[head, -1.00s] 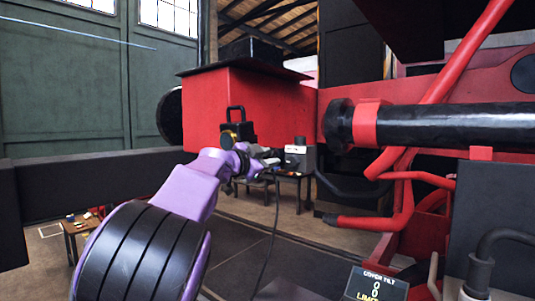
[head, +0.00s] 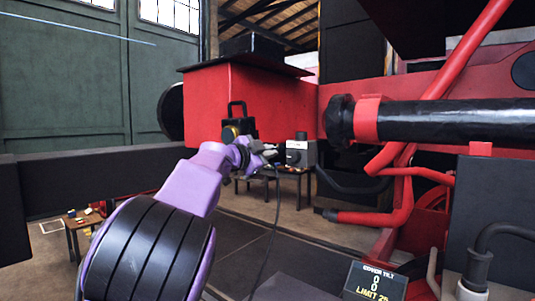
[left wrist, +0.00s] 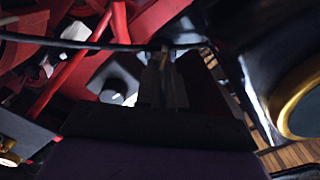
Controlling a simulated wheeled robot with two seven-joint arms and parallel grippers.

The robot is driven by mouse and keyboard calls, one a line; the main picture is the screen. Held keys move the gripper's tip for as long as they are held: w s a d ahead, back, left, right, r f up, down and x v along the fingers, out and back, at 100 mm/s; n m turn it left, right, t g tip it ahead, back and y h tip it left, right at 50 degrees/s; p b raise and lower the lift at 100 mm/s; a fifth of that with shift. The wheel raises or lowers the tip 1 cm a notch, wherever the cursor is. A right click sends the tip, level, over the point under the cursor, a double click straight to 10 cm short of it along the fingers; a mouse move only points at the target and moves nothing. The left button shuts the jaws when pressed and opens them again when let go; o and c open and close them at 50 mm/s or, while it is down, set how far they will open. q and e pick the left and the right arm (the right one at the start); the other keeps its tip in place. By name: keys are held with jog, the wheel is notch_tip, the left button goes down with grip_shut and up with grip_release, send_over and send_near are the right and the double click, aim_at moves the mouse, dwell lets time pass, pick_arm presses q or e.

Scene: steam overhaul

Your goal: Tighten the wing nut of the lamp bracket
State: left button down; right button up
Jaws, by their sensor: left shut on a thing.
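The lamp (head: 238,112), black with a top handle and a brass ring, stands in front of the red box. Its brass-ringed side (left wrist: 300,105) fills the right of the left wrist view. My left gripper (head: 268,155) is just right of and below the lamp. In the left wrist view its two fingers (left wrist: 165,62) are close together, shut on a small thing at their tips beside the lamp. It is at the wing nut's place, but the nut is almost wholly hidden by the fingers and shadow. The bracket is not clear. My right gripper is not in view.
A red box (head: 245,100) with a black lid is behind the lamp. A thick black beam (head: 95,183) runs along the left. A black pipe (head: 460,121) and red pipes (head: 372,217) fill the right. A thin dark cable (left wrist: 75,41) crosses the wrist view.

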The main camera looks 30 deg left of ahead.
pick_arm(q)
jog(key=shift+a+f+m+b, duration=0.15)
jog(key=shift+m+b, duration=2.55)
jog(key=shift+m, duration=3.8)
jog(key=shift+f+m+b, duration=0.15)
jog(key=shift+m+b, duration=2.55)
jog(key=shift+m, duration=3.8)
jog(key=c, duration=1.2)
grip_release()
jog(key=shift+c, duration=0.2)
